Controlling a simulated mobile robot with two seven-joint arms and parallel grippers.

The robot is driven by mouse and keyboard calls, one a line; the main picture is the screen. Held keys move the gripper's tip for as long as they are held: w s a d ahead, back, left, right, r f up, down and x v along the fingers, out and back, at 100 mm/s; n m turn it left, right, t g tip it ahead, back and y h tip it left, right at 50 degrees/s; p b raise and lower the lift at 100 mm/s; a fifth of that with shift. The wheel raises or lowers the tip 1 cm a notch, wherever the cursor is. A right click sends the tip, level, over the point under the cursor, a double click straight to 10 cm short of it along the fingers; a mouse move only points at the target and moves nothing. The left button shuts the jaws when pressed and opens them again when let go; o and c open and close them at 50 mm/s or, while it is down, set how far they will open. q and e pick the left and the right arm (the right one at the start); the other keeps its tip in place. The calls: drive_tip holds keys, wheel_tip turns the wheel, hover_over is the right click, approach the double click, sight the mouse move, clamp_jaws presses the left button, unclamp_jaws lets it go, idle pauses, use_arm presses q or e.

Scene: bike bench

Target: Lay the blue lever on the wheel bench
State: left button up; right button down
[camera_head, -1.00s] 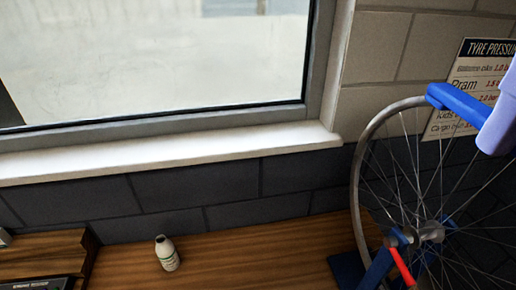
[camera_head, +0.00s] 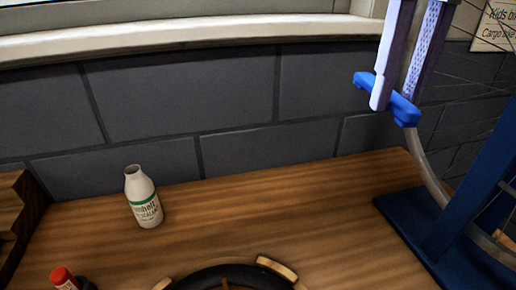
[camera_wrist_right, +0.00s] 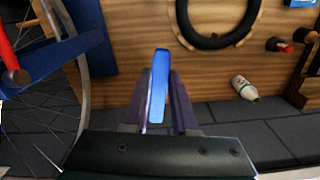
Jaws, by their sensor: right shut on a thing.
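The blue lever (camera_head: 404,112) is a short bright-blue bar. My right gripper (camera_head: 392,97) hangs from the top of the head view and is shut on it. The lever is in the air, in front of the grey wall tiles and left of the bike wheel (camera_head: 431,178). In the right wrist view the lever (camera_wrist_right: 158,85) sticks out between the two fingers. The wheel bench (camera_head: 250,205) is a brown wooden top below the lever, with a bare stretch in its middle. My left gripper is not in view.
A white bottle (camera_head: 144,198) stands on the bench at left. A red-capped item (camera_head: 64,277) and a black ring on wooden blocks (camera_head: 277,268) are at the front. The blue wheel stand (camera_head: 412,228) is at right. A wooden box edge (camera_head: 30,205) is far left.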

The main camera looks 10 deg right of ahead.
drive_tip(key=d+f+m+b, duration=0.1)
drive_tip(key=d+f+b, duration=0.2)
drive_tip(key=f, duration=0.5)
drive_tip(key=d+f+m+b, duration=0.1)
drive_tip(key=d+f+b, duration=0.1)
drive_tip(key=f, duration=0.5)
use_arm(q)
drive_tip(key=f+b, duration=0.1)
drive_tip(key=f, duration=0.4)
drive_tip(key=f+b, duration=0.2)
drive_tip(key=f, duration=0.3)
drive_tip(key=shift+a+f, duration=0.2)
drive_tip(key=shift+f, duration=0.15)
use_arm(e)
hover_over(355, 272)
wheel_tip(355, 272, down, 14)
drive_tip(key=shift+f, duration=0.2)
use_arm(q)
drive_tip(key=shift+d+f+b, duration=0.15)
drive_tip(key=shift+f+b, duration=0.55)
drive_tip(key=shift+b, duration=0.05)
use_arm(e)
drive_tip(key=shift+f, duration=2.45)
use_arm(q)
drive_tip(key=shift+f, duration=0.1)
use_arm(e)
drive_tip(key=shift+f, duration=0.2)
drive_tip(key=c, duration=0.7)
unclamp_jaws()
drive_tip(key=shift+r, duration=0.1)
